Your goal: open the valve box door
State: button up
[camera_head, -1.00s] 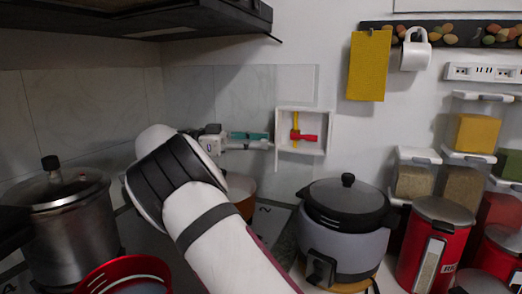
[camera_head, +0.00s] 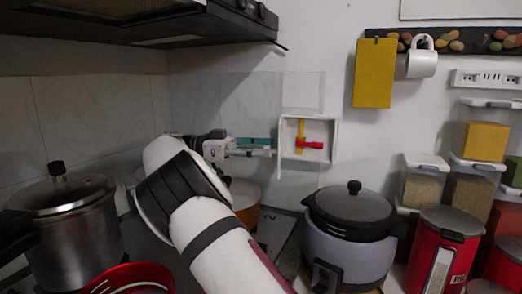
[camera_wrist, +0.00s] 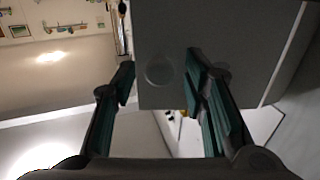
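The valve box (camera_head: 334,139) is a small white wall box in the head view. Its front shows open, with a red valve handle (camera_head: 310,144) on a yellow pipe (camera_head: 301,128) inside. My gripper (camera_head: 271,147) is at the box's left edge, its teal fingers pointing right; contact cannot be told. In the wrist view my gripper (camera_wrist: 160,80) has its fingers spread apart. A grey panel (camera_wrist: 255,45) with a faint round mark fills the upper right there and passes behind the right finger. Whether it is the box door is unclear; no door is distinct in the head view.
A range hood (camera_head: 130,22) overhangs the upper left. A steel pot (camera_head: 65,235) stands at the left, an orange pot (camera_head: 248,215) below my gripper, and a rice cooker (camera_head: 345,250) below the box. Red canisters (camera_head: 440,255) crowd the right. A yellow sheet (camera_head: 374,73) hangs right of the box.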

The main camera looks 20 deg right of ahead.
notch_tip(320, 180, up, 10)
dwell(0.6)
